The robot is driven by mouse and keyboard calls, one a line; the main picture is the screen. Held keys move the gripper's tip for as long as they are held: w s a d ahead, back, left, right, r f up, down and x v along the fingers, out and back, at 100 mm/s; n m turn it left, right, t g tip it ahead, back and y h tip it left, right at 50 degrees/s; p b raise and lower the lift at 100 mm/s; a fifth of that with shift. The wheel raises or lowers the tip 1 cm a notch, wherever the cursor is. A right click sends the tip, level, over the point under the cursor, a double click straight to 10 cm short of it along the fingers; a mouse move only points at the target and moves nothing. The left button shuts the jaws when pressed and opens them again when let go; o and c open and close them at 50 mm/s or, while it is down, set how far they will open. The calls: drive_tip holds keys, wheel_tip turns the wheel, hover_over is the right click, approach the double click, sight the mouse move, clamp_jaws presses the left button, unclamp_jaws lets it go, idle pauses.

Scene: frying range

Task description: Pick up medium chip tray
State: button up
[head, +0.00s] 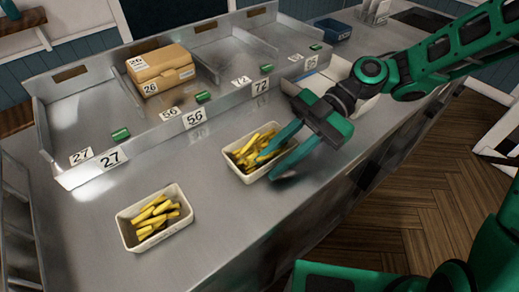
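Two pale trays of yellow chips stand on the metal counter (225,215). The nearer tray (163,234) is at lower left, and the other tray (236,169) is near the middle. They look close in size, and I cannot tell which one is medium. My green gripper (267,165) is open at the right side of the middle tray. One finger reaches over its chips, and the other is at or just outside its right rim. The fingers hide part of that rim. I cannot tell whether they touch it.
A metal shelf with numbered bays runs behind the trays and holds a cardboard box (165,72) marked 26. Small green cylinders (121,134) lie by the labels. A blue container (332,30) stands at the back. The counter between the trays is clear.

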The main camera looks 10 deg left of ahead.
clamp_jaws()
drive_tip(key=shift+r, duration=0.1)
